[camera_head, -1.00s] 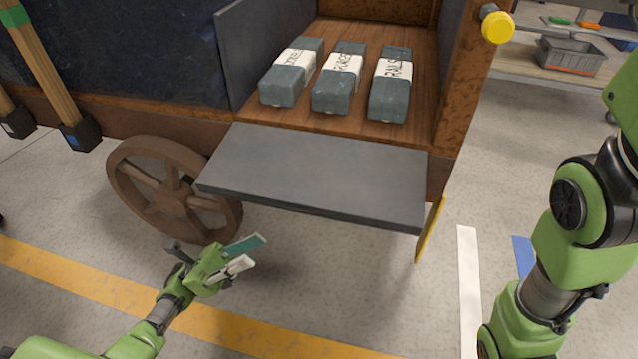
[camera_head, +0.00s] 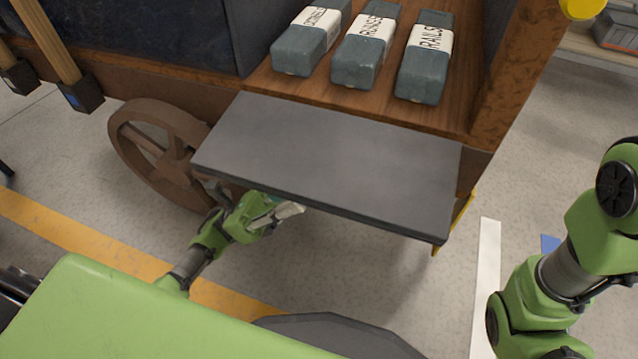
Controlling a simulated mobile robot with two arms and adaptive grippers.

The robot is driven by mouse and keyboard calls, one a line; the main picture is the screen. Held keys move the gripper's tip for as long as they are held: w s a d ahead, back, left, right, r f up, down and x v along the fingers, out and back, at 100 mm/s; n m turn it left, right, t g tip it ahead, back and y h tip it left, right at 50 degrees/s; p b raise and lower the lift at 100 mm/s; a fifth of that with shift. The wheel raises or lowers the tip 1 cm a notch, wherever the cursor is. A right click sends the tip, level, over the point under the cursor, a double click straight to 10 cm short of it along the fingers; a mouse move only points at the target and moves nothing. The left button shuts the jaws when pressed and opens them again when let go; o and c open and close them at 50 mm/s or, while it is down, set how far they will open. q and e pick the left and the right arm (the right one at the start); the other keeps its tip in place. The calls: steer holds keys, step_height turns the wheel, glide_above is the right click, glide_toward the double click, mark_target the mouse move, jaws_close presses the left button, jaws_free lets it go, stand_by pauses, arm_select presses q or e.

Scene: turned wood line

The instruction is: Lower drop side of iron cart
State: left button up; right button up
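The cart's drop side (camera_head: 330,165) is a dark grey panel. It sticks out from the edge of the wooden cart bed (camera_head: 460,119), tilted a little down towards me. My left gripper (camera_head: 285,210) is just below the panel's near edge, towards its left end. Part of it is hidden by the panel, and I cannot tell whether it touches the underside. Its fingers look apart with nothing between them. My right arm is at the right of the view, but its gripper is out of the picture.
Several grey labelled bundles, including one marked RAILS (camera_head: 425,58), lie on the bed. A brown spoked wheel (camera_head: 165,155) stands left of the panel. A yellow knob (camera_head: 580,8) tops the right post. Wooden-handled tools (camera_head: 55,50) lean at left. The floor in front is clear.

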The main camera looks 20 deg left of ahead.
mark_target(319, 187)
arm_select(q)
steer(key=b+x, duration=0.1)
steer(key=x, duration=0.4)
steer(key=shift+d+r, duration=0.2)
steer(key=shift+d, duration=0.1)
jaws_close()
